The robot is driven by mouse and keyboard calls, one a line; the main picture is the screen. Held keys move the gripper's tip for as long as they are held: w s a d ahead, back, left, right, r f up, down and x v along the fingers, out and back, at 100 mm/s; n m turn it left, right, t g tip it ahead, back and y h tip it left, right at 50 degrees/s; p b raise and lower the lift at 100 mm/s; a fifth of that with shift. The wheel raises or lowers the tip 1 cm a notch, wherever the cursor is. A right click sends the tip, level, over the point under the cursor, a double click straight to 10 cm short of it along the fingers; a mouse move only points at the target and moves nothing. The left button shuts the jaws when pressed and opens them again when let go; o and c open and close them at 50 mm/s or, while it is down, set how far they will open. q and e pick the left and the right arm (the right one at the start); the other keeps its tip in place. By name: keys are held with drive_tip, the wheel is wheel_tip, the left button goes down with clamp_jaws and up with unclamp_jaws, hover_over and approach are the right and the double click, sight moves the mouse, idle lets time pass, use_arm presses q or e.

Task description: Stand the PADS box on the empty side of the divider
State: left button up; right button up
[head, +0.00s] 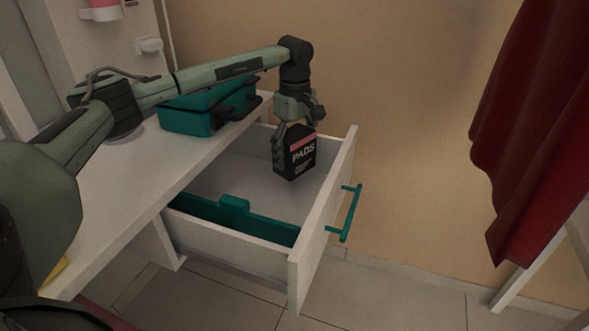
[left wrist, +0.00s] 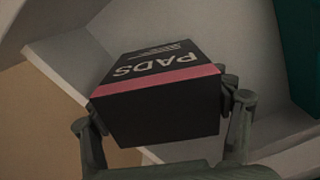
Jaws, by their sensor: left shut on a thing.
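The PADS box (head: 295,157) is black with a pink band and white lettering. My left gripper (head: 298,128) is shut on its upper part and holds it upright over the far part of the open drawer (head: 322,210). I cannot tell whether its bottom touches the drawer floor. The box also shows in the left wrist view (left wrist: 160,90), between the two fingers. A teal divider (head: 235,211) with a raised tab runs across the drawer, nearer to me than the box. The drawer floor around the box looks bare. My right gripper is not in view.
A teal case (head: 190,119) with dark handles sits on the white top (head: 125,196) left of the drawer. The drawer front has a teal handle (head: 350,213). A dark red cloth (head: 535,125) hangs at the right. Tiled floor lies below.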

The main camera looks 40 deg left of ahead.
sight(295, 134)
use_arm(q)
wheel_tip(295, 134, down, 5)
drive_tip(key=shift+r, duration=0.1)
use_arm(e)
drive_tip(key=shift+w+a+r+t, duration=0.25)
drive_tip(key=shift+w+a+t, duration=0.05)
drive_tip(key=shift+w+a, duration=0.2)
use_arm(q)
drive_tip(key=o, duration=0.8)
drive_tip(key=shift+o, duration=1)
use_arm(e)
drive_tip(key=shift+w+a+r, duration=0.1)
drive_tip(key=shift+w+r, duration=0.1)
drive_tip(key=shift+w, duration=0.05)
use_arm(q)
wheel_tip(295, 134, up, 12)
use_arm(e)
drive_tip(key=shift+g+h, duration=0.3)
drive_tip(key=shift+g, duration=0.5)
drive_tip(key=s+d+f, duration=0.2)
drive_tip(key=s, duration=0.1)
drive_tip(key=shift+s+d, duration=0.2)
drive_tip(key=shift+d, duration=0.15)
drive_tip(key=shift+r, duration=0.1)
